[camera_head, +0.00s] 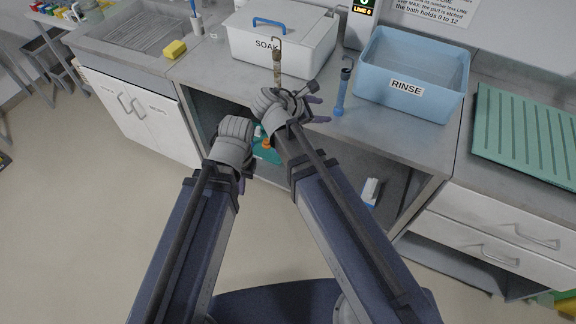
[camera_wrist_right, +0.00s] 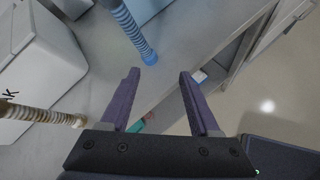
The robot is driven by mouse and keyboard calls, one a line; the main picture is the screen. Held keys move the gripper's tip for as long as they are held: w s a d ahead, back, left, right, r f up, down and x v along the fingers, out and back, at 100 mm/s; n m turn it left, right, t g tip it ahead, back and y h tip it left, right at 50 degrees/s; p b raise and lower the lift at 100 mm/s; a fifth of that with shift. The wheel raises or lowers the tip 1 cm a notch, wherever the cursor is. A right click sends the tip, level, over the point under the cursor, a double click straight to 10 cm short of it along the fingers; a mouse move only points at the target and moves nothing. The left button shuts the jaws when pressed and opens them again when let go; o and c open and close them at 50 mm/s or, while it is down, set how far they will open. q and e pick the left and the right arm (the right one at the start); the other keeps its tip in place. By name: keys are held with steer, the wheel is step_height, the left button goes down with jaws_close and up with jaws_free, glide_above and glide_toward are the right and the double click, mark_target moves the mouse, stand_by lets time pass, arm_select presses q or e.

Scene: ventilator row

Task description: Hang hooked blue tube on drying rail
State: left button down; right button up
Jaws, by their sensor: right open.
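A blue tube (camera_head: 341,98) with a dark hook at its top stands or leans on the counter left of the rinse bin. Its ribbed length and blue end also show at the top of the right wrist view (camera_wrist_right: 148,52). My right gripper (camera_head: 316,103) is open and empty over the counter's front edge, just left of the blue tube and apart from it. In the right wrist view its two fingers (camera_wrist_right: 159,75) have nothing between them. My left gripper (camera_head: 246,162) is low in front of the open cabinet, its fingers mostly hidden. I cannot make out a drying rail.
A brown striped tube (camera_head: 277,66) with a hook is in front of the white soak bin (camera_head: 314,45). The blue rinse bin (camera_head: 452,106) stands right of the blue tube. A green ribbed mat (camera_head: 530,130) lies farther right. A yellow sponge (camera_head: 175,50) is by the sink.

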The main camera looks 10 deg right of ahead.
steer(key=s+a+f+m+g+y, duration=0.2)
steer(key=s+a+f+m+y, duration=0.2)
steer(key=s+a+m, duration=0.2)
steer(key=s+a+f+m+g+y, duration=0.3)
steer(key=s+a+f+m+y, duration=0.1)
steer(key=s+a+m, duration=0.3)
steer(key=s+f+m, duration=0.1)
steer(key=s+m, duration=0.1)
steer(key=s, duration=0.1)
steer(key=shift+s+g, duration=0.3)
steer(key=shift+s, duration=0.05)
